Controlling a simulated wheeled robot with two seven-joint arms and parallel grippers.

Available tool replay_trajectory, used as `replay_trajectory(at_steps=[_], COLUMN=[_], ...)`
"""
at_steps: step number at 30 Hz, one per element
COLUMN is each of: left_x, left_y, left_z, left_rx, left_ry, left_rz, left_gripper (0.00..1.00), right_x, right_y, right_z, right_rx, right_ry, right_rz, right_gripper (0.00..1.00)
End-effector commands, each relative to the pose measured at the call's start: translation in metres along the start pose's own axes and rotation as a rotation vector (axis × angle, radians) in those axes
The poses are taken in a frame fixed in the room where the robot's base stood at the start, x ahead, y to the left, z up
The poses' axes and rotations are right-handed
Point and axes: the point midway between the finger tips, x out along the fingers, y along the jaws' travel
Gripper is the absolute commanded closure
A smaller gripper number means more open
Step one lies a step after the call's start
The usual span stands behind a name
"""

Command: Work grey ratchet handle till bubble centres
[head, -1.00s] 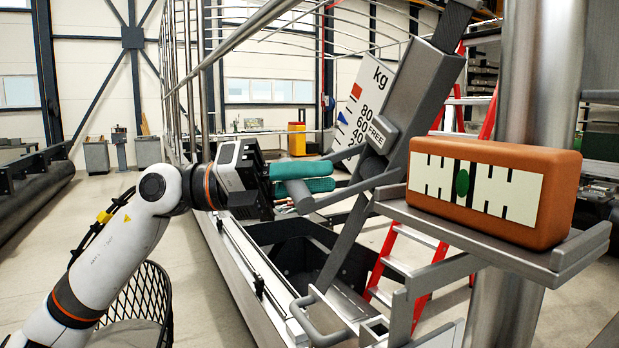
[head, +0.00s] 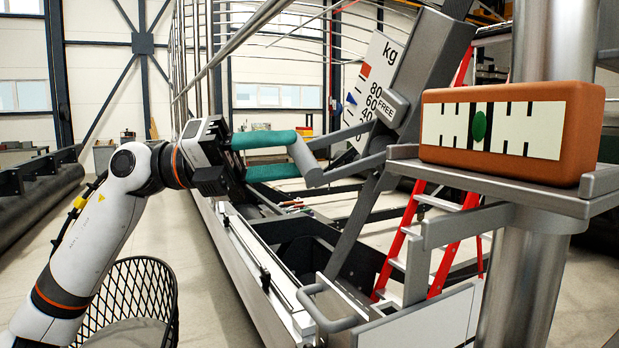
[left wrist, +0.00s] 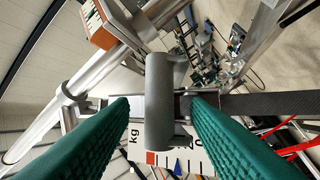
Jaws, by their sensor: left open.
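The grey ratchet handle (head: 306,163) has a round grip on two arms that lead to the slanted grey post. My left gripper (head: 299,155) has green fingers, apart and open, with the grip at their tips. In the left wrist view the handle grip (left wrist: 164,101) stands between the two fingers, with a gap on both sides. The orange level block (head: 508,131) sits on a grey bracket shelf. Its green bubble (head: 479,126) lies slightly left of the middle between the black marks. My right gripper is not in view.
A kg scale board (head: 375,88) with a red square and blue pointer stands behind the post, near a FREE tag (head: 389,107). A red ladder (head: 400,245) stands behind the bracket. A long metal frame (head: 240,270) lies below the handle.

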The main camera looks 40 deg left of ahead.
Motion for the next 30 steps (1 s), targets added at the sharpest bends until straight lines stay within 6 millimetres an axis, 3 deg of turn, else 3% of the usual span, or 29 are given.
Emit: replay_trajectory(at_steps=[1,3,9,21,26,30], left_x=[-0.013,-0.027,-0.058,-0.068,-0.067,-0.064], left_y=[-0.008,-0.006,-0.003,0.0,-0.004,-0.022], left_z=[0.004,0.004,0.001,-0.001,0.001,0.008], left_rx=[0.0,0.0,0.0,0.0,0.037,0.239], left_ry=[0.005,0.004,0.003,0.001,0.003,0.03], left_rz=[-0.002,0.0,0.0,0.0,0.017,0.097], left_gripper=[0.57,0.57,0.57,0.57,0.8,1.0], right_x=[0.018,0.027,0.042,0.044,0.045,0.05], right_y=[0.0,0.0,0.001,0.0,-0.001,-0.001], right_z=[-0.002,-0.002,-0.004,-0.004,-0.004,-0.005], right_rx=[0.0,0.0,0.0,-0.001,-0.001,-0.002], right_ry=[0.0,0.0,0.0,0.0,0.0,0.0], right_rz=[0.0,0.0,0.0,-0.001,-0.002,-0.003], right_gripper=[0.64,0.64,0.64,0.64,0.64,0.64])
